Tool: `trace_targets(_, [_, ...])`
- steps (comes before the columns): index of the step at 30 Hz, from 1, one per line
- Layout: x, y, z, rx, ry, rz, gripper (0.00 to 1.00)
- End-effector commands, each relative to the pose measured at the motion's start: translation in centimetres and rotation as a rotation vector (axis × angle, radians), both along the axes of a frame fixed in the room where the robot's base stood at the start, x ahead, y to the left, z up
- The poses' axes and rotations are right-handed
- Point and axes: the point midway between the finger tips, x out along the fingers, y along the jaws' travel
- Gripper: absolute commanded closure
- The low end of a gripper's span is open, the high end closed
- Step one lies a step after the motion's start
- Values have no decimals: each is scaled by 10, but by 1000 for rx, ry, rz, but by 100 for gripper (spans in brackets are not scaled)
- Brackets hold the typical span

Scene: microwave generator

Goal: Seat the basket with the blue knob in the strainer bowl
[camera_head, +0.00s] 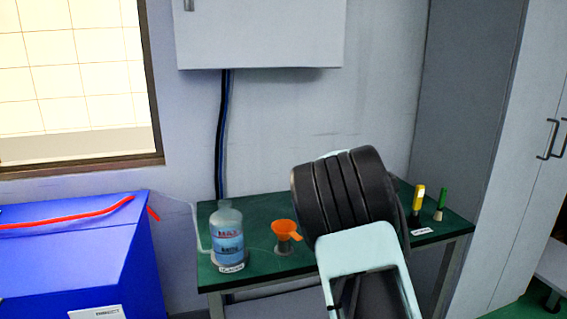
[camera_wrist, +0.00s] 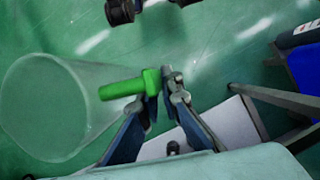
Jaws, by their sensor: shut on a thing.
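My gripper (camera_wrist: 164,90) shows in the wrist view, its dark fingers closed about the end of a green handle (camera_wrist: 122,89). The handle joins a see-through, cone-like body (camera_wrist: 45,105) with a wide round mouth at left. This may be a basket, but its knob looks green; I see no blue knob. In the head view, an orange bowl with a side handle (camera_head: 285,229) sits on a small grey stand on the green table (camera_head: 262,204). It may be the strainer bowl. My arm hides the gripper and the held thing there.
A clear bottle with blue liquid (camera_head: 229,240) stands left of the orange bowl. Yellow-handled (camera_head: 417,198) and green-handled (camera_head: 440,204) things stand at the table's right end. A blue box (camera_head: 80,255) is at left, a wall cabinet (camera_head: 262,35) above.

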Motion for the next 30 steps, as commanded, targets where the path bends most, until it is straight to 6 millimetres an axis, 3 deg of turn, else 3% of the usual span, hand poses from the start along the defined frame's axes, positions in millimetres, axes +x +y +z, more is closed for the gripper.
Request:
trace_targets(1, [-1, -1, 19, 0, 1, -1, 100])
trace_targets(30, [-14, 0, 155, 2, 2, -1, 100])
